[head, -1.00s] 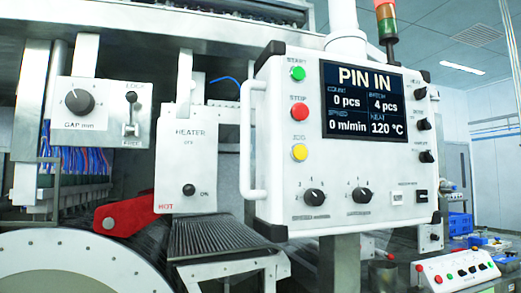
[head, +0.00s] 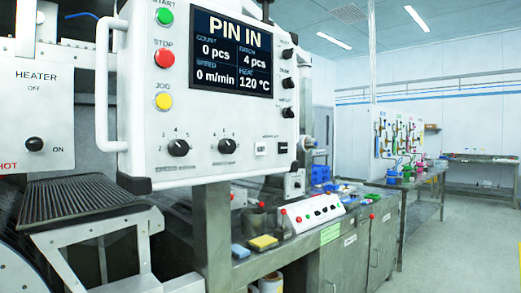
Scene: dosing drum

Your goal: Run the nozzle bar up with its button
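A white control panel (head: 140,120) fills the upper left of the head view. Its screen (head: 232,52) reads PIN IN, 0 pcs, batch 4 pcs, 0 m/min, heat 120 °C. Down its left side are a green START button (head: 166,16), a red STOP button (head: 164,58) and a yellow JOG button (head: 163,101). A sloped console (head: 295,217) with several small buttons sits lower, on the bench. I cannot tell which button drives the nozzle bar, and I cannot make out the nozzle bar. My gripper is not in view.
The HEATER box (head: 35,110) and a ribbed chute (head: 75,196) are at the left. A steel bench (head: 300,245) runs back to the right, with a yellow sponge (head: 263,242) and blue bins (head: 321,174). The floor (head: 455,240) at the right is clear.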

